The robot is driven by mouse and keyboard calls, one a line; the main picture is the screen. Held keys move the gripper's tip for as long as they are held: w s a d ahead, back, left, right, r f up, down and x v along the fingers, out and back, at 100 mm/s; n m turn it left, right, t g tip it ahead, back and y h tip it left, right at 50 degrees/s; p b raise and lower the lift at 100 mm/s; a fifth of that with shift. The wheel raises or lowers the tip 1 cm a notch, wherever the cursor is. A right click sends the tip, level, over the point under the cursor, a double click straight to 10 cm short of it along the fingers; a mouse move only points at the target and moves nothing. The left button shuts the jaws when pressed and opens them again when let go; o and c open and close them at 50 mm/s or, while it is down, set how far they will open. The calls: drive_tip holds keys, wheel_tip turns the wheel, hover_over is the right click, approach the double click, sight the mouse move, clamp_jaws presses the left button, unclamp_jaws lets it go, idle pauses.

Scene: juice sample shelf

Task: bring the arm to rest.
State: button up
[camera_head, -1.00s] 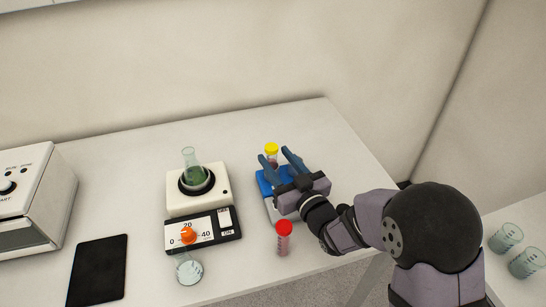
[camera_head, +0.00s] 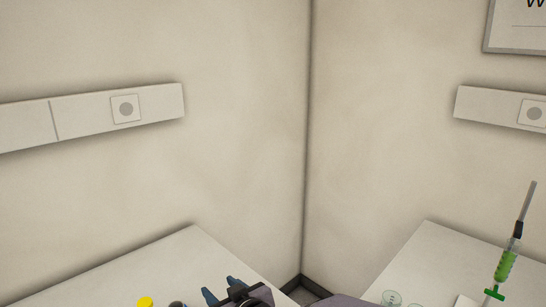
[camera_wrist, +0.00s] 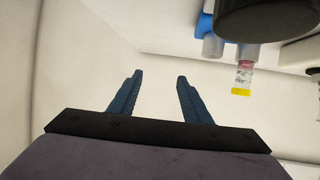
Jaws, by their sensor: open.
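My gripper (camera_head: 223,288) shows at the bottom edge of the head view, with its two blue fingers spread. In the wrist view my gripper (camera_wrist: 154,82) is open, with nothing between the fingers. It is apart from the yellow-capped tube (camera_wrist: 243,80), which is to the right of the fingers in that view. The yellow cap also shows at the bottom edge of the head view (camera_head: 145,302), left of the gripper. Most of my arm is below the head view.
A white table (camera_head: 190,255) fills the lower left, mostly cut off. A second white table (camera_head: 430,245) at the right holds glass beakers (camera_head: 392,298) and a green pipette-like tool (camera_head: 505,265). Walls meet at a corner behind a gap between the tables.

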drive_tip(key=d+f+h, duration=0.1)
drive_tip(key=d, duration=0.2)
drive_tip(key=s+d+f+m+g+h, duration=0.1)
drive_tip(key=d+f, duration=0.1)
drive_tip(key=d, duration=0.2)
drive_tip(key=s+d+f+m+g+h, duration=0.1)
drive_tip(key=d+f, duration=0.1)
drive_tip(key=d, duration=0.2)
drive_tip(key=shift+s+h, duration=0.25)
drive_tip(key=shift+h, duration=0.15)
drive_tip(key=s+d+f+m+g+h, duration=0.1)
drive_tip(key=s+d+f+m+g, duration=0.1)
drive_tip(key=s+d, duration=0.6)
drive_tip(key=s+d+f+m+g+h, duration=0.2)
drive_tip(key=s+d+g, duration=0.5)
drive_tip(key=s, duration=0.7)
wheel_tip(320, 180, down, 2)
drive_tip(key=shift+s+d+f+m+h+p, duration=0.15)
drive_tip(key=shift+s+d+m+h+p, duration=0.25)
drive_tip(key=shift+d, duration=0.35)
